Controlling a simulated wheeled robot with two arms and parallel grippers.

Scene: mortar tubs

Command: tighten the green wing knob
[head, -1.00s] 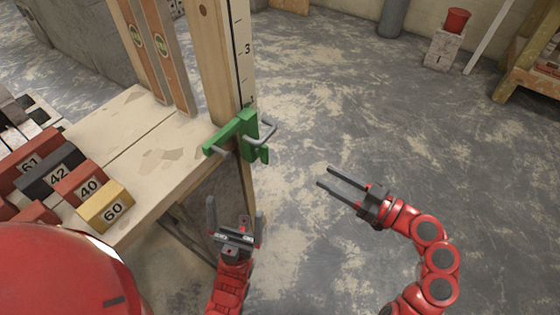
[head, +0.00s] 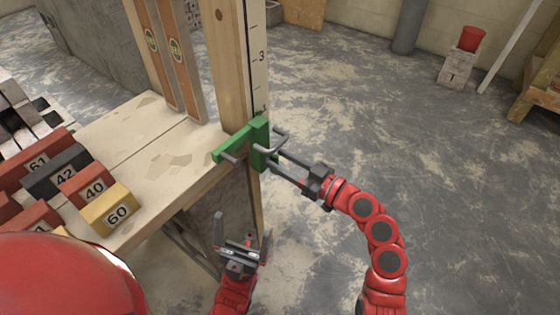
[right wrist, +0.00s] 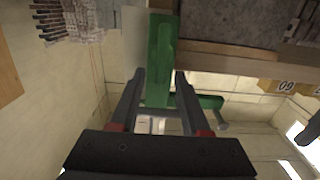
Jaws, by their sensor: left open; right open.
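A green bracket-like piece (head: 236,144) sits on the wooden post at the bench edge, with a grey bent bar (head: 268,151) on its right side. I cannot tell which part is the wing knob. My right gripper (head: 275,158) is open, its fingers reaching left to the green piece and the bar. In the right wrist view, the green upright (right wrist: 160,50) shows between the open fingertips of the right gripper (right wrist: 160,74); I cannot tell whether they touch it. My left gripper (head: 243,224) is open and empty, below the green piece, pointing up.
The wooden post (head: 233,75) carries a numbered scale. Spirit levels (head: 180,65) lean beside it. Numbered blocks, including a yellow one (head: 106,212), lie on the bench (head: 150,145) at left.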

